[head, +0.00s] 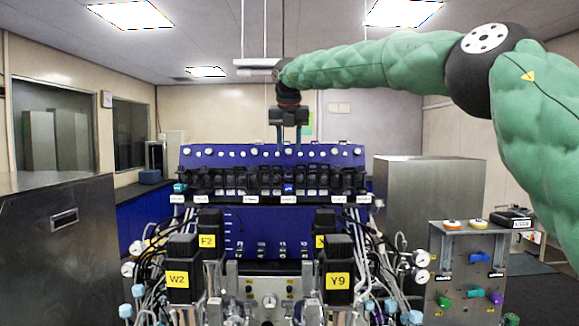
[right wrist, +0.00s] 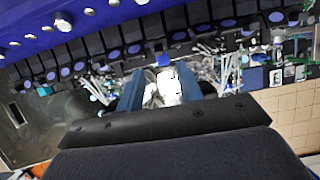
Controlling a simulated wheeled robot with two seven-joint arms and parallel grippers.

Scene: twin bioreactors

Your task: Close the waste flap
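My right gripper (head: 288,148) hangs from the green arm in the head view, pointing down, in front of or above the blue bioreactor console. Its two fingers stand apart with nothing between them. They also show apart in the right wrist view (right wrist: 160,88). Below it, a row of black pump units with flaps (head: 250,178) runs across the console. One unit near the middle shows a bright blue part (head: 288,188), also seen in the right wrist view (right wrist: 163,60). The labels are too small to read, so I cannot tell which flap is the waste one. My left gripper is not in view.
Black motors marked W2 (head: 178,280) and Y9 (head: 337,280) stand at the front among tubes and cables. A steel cabinet (head: 50,240) is at the left. A grey valve panel (head: 468,275) with coloured knobs is at the right.

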